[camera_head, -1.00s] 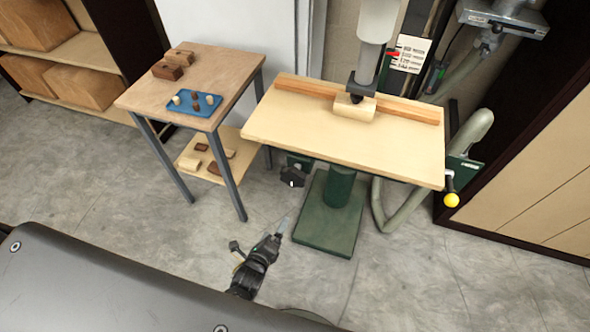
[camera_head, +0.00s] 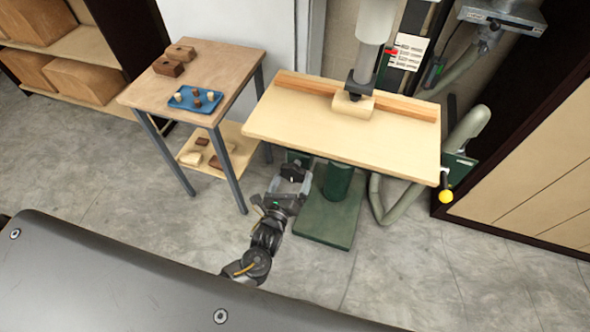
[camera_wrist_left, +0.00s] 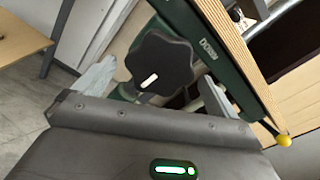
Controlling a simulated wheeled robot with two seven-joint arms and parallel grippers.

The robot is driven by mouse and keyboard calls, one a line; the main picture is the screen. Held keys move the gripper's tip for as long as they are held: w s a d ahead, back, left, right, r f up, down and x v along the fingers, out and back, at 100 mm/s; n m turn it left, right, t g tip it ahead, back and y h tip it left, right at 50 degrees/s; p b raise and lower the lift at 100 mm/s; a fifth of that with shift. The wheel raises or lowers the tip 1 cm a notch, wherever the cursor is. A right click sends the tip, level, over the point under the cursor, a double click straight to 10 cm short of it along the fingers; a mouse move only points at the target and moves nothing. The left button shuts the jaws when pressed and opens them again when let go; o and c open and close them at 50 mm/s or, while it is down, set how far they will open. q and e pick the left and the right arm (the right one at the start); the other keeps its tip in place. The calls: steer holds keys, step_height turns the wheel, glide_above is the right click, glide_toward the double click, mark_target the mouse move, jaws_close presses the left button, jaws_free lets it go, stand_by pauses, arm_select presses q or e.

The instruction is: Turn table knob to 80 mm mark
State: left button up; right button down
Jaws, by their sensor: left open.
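The black lobed knob (camera_wrist_left: 160,62) with a white mark on its face is under the front of the machine table (camera_head: 320,135). My left gripper (camera_head: 290,181) is open, in front of the knob below the table's front edge. In the left wrist view, its two fingers stand on either side of the knob, apart from it as far as I can see. In the head view the gripper partly hides the knob. A scale card (camera_head: 408,50) with a red pointer (camera_head: 391,52) is behind the table; its numbers are too small to read. My right gripper is not in view.
A crank with a yellow ball (camera_head: 446,196) sticks out at the table's right end. A wooden side table (camera_head: 215,68) with a blue tray (camera_head: 180,102) and small blocks stands at the left. The green base (camera_head: 325,222) is on the floor below.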

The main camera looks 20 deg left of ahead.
mark_target(293, 177)
arm_select(q)
steer(key=shift+w+d, duration=0.1)
steer(key=shift+w, duration=1.85)
steer(key=shift+c, duration=0.5)
steer(key=c, duration=0.9)
steer(key=shift+o, duration=0.2)
steer(key=shift+n, duration=0.4)
